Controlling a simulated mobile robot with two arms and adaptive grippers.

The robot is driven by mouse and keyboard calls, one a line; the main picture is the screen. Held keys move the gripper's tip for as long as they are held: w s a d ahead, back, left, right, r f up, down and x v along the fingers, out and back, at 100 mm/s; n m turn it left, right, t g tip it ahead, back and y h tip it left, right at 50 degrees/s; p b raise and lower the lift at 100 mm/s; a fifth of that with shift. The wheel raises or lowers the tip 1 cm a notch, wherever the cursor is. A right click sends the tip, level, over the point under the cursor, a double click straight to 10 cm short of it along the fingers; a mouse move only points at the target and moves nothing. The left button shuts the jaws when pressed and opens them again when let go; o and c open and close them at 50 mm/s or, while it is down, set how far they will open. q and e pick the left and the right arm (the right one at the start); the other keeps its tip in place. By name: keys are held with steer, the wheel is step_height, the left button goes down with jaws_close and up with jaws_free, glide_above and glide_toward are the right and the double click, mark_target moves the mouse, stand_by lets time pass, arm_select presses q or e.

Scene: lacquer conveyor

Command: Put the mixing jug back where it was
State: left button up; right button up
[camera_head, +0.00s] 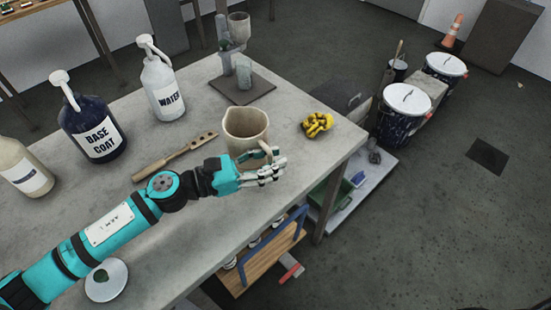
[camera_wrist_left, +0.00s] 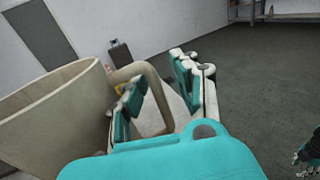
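The beige mixing jug (camera_head: 246,130) stands upright on the grey workbench, near its front right edge. Its handle faces my left gripper (camera_head: 270,168). In the left wrist view the jug (camera_wrist_left: 55,115) fills the left side, and its handle (camera_wrist_left: 158,90) lies between the two fingers of the left gripper (camera_wrist_left: 160,88). The fingers are apart, with a gap between the handle and the right-hand finger. What looks like part of my right gripper (camera_wrist_left: 309,152) shows at the right edge of the left wrist view, too cut off to read.
A wooden stick with holes (camera_head: 175,155) lies left of the jug. A yellow-black crumpled item (camera_head: 317,124) lies to its right. A dark stand (camera_head: 242,88) is behind. The base coat bottle (camera_head: 95,130) and water bottle (camera_head: 163,88) stand back left. A white dish (camera_head: 106,281) is at front left.

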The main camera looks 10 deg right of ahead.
arm_select(q)
steer(key=b+v, duration=0.3)
steer(key=v, duration=0.8)
